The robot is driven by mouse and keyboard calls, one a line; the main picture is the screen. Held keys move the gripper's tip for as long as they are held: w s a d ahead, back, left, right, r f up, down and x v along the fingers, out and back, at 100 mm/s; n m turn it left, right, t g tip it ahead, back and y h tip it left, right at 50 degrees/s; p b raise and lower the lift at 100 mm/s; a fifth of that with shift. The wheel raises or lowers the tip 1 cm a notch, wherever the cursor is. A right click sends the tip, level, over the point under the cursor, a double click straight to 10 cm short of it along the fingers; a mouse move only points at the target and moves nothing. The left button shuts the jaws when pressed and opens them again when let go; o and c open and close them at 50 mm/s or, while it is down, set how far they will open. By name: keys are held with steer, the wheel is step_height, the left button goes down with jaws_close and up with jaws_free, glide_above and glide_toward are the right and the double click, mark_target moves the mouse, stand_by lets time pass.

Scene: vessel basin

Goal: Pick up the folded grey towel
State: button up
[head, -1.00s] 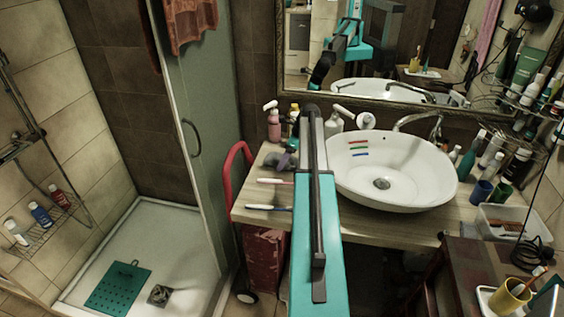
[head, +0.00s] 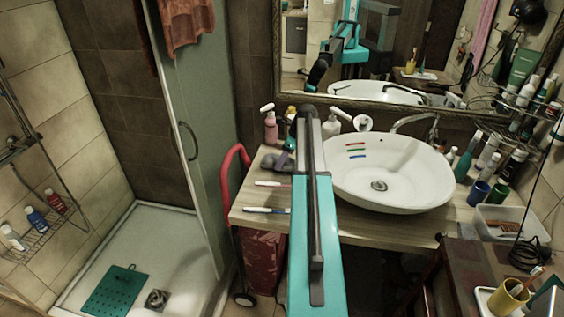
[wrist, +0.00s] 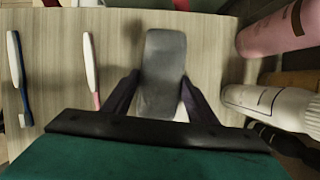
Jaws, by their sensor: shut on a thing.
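The folded grey towel (wrist: 165,58) shows in the wrist view as a grey, rounded oblong over the wooden counter. My gripper (wrist: 160,82) has a dark finger on each side of it and is shut on it. The towel's near end lies between the fingers and its far end reaches beyond them. In the head view my teal arm hides most of this spot; only a small dark grey patch shows left of the arm, and I cannot tell towel from gripper there. Whether the towel is clear of the counter is hard to tell.
Two toothbrushes (wrist: 18,75) (wrist: 91,70) lie left of the towel. A pink bottle (wrist: 282,32) and a white bottle (wrist: 270,103) stand close on the right. The white basin (head: 388,180) is right of my arm, below the mirror (head: 400,60).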

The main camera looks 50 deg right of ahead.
step_height(320, 180, up, 8)
steer(key=shift+f+b, duration=0.1)
steer(key=shift+b, duration=1.15)
steer(key=shift+r, duration=0.8)
steer(key=shift+a, duration=0.1)
